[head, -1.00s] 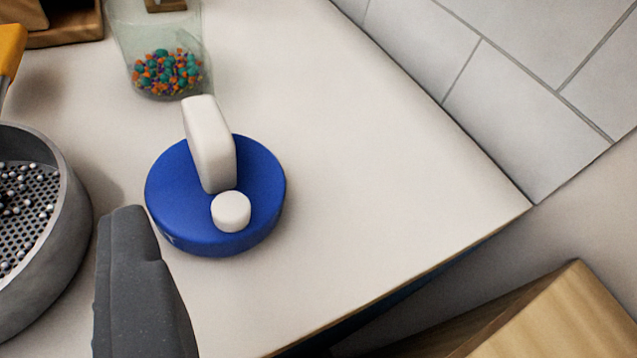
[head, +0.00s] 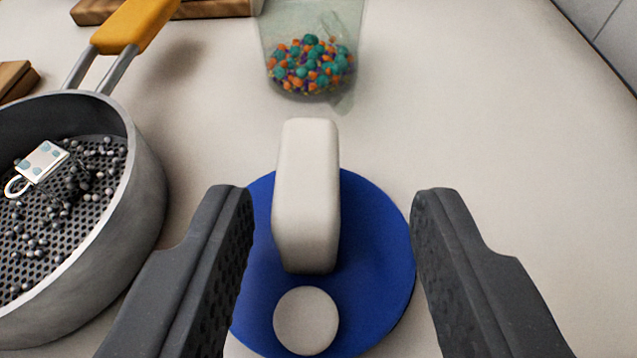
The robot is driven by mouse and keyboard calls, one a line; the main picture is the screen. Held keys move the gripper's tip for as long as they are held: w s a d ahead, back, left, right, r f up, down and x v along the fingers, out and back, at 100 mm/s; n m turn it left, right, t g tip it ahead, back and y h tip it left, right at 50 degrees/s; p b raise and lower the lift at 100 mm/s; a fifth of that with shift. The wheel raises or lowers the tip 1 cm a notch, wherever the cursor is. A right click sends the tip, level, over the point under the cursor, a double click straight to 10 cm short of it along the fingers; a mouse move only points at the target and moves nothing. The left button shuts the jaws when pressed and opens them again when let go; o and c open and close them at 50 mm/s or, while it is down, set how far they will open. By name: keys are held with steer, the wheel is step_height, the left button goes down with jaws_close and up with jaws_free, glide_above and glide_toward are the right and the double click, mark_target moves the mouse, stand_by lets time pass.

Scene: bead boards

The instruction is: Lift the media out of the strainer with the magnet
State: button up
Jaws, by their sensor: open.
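The magnet (head: 377,262) is a blue disc with an upright white handle (head: 307,195) and a round white knob (head: 306,321). It rests flat on the counter. My gripper (head: 332,200) is open, with one dark finger on each side of the white handle and not touching it. The strainer (head: 142,205) is a grey round pan with a perforated floor and an orange handle, at the left and cut by the frame edge. Small grey and dark beads, the media (head: 88,165), lie scattered in it.
A clear container (head: 310,62) of teal, orange and purple beads stands behind the magnet. A small white tag with a ring (head: 42,161) lies in the strainer. Wooden boards (head: 215,8) sit at the back left. The counter at the right is clear.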

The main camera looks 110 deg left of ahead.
mark_target(315, 161)
steer(key=shift+s+b+x, duration=0.15)
steer(key=shift+b+x, duration=0.15)
steer(key=shift+x, duration=1.05)
steer(key=shift+s+b+x, duration=0.1)
steer(key=shift+b+x, duration=0.15)
steer(key=shift+x, duration=1.1)
steer(key=shift+r, duration=0.1)
jaws_close()
